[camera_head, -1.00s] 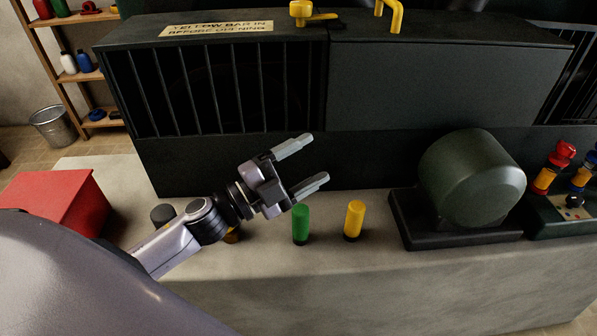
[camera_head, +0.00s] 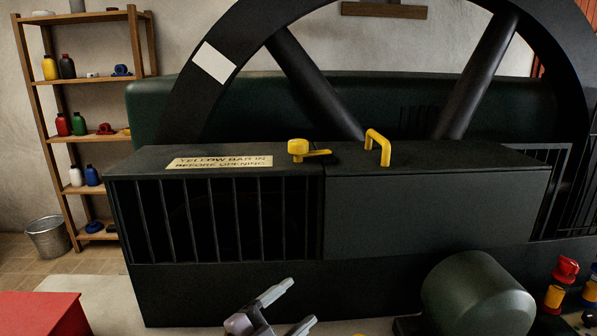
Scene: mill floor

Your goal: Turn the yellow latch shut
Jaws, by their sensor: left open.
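The yellow latch (camera_head: 299,148) sits on top of the dark guard box, near the seam between its barred left part and its solid right panel (camera_head: 430,215). Its lever points to the right, across the seam. A yellow handle (camera_head: 378,147) stands on the panel side, right of the latch. My left gripper (camera_head: 292,307) is at the bottom edge of the view, below and in front of the box, open and empty, well apart from the latch. My right gripper is out of view.
A label (camera_head: 219,162) about a yellow bar lies on the box top. A large dark flywheel (camera_head: 305,80) rises behind. A green motor (camera_head: 478,297) stands at lower right, with red and yellow knobs (camera_head: 564,270) beyond. Shelves (camera_head: 90,78), a bucket (camera_head: 49,238) and a red box (camera_head: 40,313) are at left.

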